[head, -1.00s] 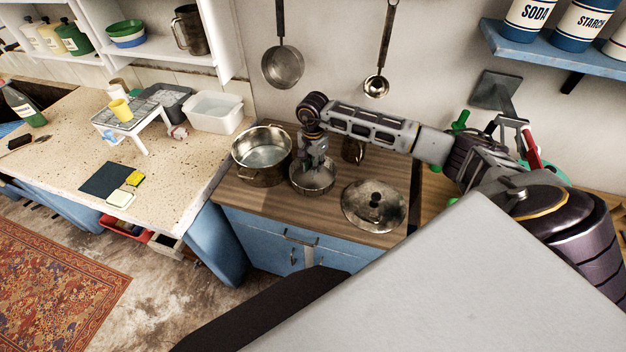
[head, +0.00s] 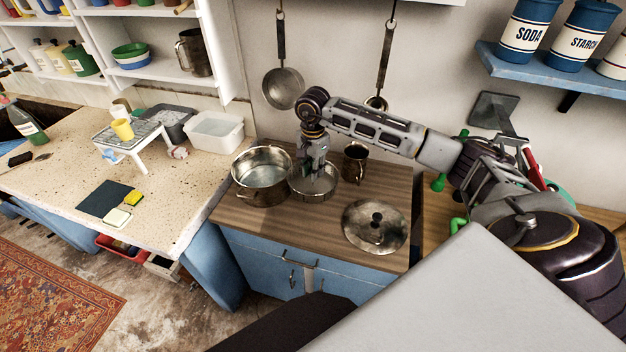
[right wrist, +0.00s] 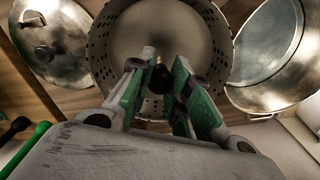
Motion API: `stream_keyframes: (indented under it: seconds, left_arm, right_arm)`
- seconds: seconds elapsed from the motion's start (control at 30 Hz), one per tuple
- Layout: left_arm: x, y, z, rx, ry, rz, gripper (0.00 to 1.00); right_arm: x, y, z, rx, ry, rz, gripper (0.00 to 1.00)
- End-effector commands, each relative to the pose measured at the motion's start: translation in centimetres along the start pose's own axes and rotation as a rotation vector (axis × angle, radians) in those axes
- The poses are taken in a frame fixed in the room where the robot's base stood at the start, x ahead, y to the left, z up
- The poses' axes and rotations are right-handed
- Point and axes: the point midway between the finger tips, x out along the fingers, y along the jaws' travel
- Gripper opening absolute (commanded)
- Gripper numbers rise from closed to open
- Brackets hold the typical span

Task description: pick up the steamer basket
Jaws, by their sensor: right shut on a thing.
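The steamer basket (head: 318,194) is a round metal pan with a perforated wall and a centre post with a dark knob. It is between the pot and the lid on the wooden worktop, and looks slightly raised above the wood. My right gripper (head: 316,174) points down into it. In the right wrist view the green-padded fingers (right wrist: 157,88) are shut on the centre post, its knob showing between them, and the basket's perforated wall (right wrist: 97,50) surrounds them. My left gripper is not in view.
A metal pot (head: 262,190) stands close on the left of the basket. A metal lid (head: 375,228) lies to its right, and a dark mug (head: 355,163) stands behind. Bare wood lies in front.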

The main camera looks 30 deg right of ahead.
Motion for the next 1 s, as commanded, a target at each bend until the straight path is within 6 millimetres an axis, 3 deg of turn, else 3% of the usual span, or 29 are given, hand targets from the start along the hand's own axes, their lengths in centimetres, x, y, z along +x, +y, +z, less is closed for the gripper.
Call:
stream_keyframes:
  seconds: [0.3, 1.0]
  left_arm:
    - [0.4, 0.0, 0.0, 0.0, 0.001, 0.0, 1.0]
    - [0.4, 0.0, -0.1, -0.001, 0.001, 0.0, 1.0]
  right_arm:
    - [-2.7, 0.0, 0.0, 0.0, 0.0, 0.0, 0.0]
    - [-2.8, 0.0, 0.1, -0.012, 0.0, 0.0, 0.0]
